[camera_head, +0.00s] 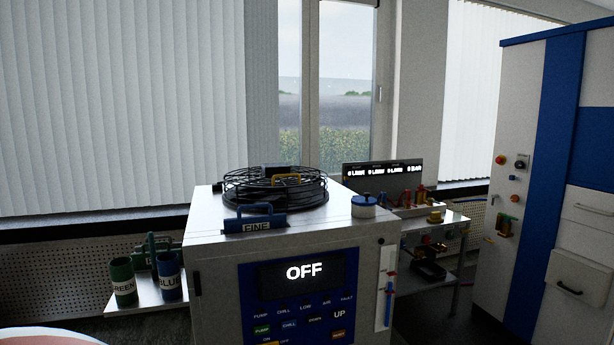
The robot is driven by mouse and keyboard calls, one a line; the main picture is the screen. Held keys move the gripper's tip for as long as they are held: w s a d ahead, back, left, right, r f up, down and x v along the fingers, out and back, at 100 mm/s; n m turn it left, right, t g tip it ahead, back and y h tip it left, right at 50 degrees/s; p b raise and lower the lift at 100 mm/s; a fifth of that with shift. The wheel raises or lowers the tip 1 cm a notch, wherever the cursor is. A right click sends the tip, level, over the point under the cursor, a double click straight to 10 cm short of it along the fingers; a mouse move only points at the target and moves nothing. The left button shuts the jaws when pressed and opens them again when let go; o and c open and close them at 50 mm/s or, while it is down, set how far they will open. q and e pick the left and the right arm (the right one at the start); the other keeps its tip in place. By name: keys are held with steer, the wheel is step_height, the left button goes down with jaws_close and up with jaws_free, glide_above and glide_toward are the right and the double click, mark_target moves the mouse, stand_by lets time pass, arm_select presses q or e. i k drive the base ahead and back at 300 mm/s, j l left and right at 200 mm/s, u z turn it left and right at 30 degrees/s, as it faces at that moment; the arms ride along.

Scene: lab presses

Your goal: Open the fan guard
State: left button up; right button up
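The fan guard (313,190) is a round black wire cage on top of the white machine (210,240). It lies flat over its opening and looks closed. Neither of my grippers is in view, and nothing touches the guard.
The machine's front display (300,272) reads OFF above several buttons. A blue-lidded white pot (363,207) sits at the top right corner. Green (123,283) and blue (169,276) cups stand at left. A side bench (438,222) and a tall cabinet (480,240) are at right.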

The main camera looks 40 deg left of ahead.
mark_target(271, 171)
steer(key=j+z, duration=0.25)
steer(key=j, duration=0.2)
steer(key=k+j+z, duration=0.25)
steer(key=j, duration=0.2)
steer(key=k+j, duration=0.1)
steer(key=j, duration=0.3)
steer(key=k+j+z, duration=0.15)
steer(key=j, duration=0.25)
steer(key=k+j, duration=0.1)
steer(key=j, duration=0.3)
steer(key=k+j+z, duration=0.1)
steer(key=j, duration=0.25)
steer(key=k+j, duration=0.15)
steer(key=j, duration=0.25)
steer(key=z, duration=0.05)
